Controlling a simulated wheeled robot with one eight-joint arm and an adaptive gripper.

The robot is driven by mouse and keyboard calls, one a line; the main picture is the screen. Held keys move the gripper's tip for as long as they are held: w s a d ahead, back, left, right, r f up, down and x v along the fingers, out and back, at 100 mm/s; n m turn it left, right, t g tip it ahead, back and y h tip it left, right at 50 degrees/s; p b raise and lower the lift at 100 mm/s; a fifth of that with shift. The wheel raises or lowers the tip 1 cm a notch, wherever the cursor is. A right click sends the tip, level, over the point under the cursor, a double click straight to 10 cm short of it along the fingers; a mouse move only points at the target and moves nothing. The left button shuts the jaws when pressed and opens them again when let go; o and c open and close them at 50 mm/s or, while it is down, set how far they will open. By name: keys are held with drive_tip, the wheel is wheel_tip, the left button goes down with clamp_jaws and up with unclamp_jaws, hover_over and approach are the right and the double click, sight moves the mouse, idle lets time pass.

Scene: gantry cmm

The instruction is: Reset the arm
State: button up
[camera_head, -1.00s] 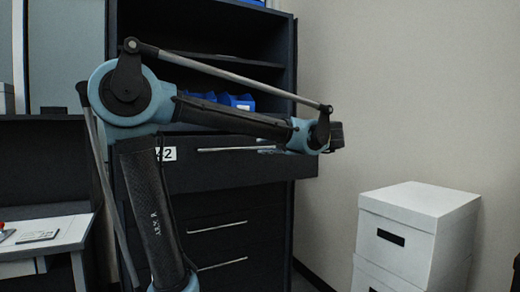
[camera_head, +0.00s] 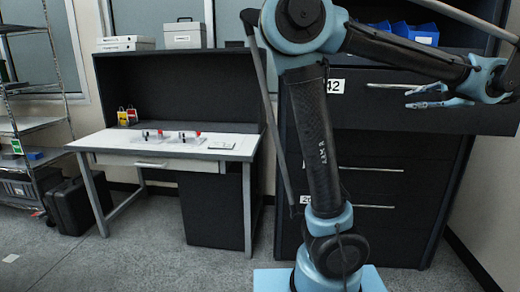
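My arm stands in front of a dark drawer cabinet in the head view, its forearm reaching right. My gripper (camera_head: 410,97) hangs at the forearm's end, pointing left, in front of the drawer labelled 42 (camera_head: 465,120). Its two light-blue fingers look spread apart with nothing between them. The drawer front sticks out beyond the cabinet's side, so it seems pulled out. I cannot tell whether the gripper touches it.
A white-topped workbench (camera_head: 110,140) stands left, holding small fixtures (camera_head: 170,136) and red and yellow padlock-like items (camera_head: 127,116). Blue bins (camera_head: 415,33) sit in the cabinet above the drawer. A wire shelf (camera_head: 30,125) and black case (camera_head: 80,205) are at far left. Floor before the bench is clear.

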drive_tip(key=w+a+f+n+g, duration=0.2)
drive_tip(key=a+f+n+g, duration=0.15)
drive_tip(key=a+f, duration=0.6)
drive_tip(key=w+a+f+n+g, duration=0.2)
drive_tip(key=a+f+g, duration=0.35)
drive_tip(key=a, duration=0.75)
drive_tip(key=s+a+f+n+h, duration=0.1)
drive_tip(key=s+a+f+n, duration=0.2)
drive_tip(key=f, duration=0.4)
drive_tip(key=s+a+f+n+g+h, duration=0.1)
drive_tip(key=s+a+f+n+h, duration=0.1)
drive_tip(key=s+f, duration=0.3)
drive_tip(key=s+a+f+n+g+h, duration=0.1)
drive_tip(key=s+a+f+n, duration=0.3)
drive_tip(key=f, duration=0.5)
drive_tip(key=shift+a+f+h, duration=0.2)
drive_tip(key=shift+a+h, duration=0.15)
drive_tip(key=shift+h, duration=0.35)
drive_tip(key=shift+n, duration=0.25)
drive_tip(key=shift+w+f, duration=0.2)
drive_tip(key=shift+w, duration=0.3)
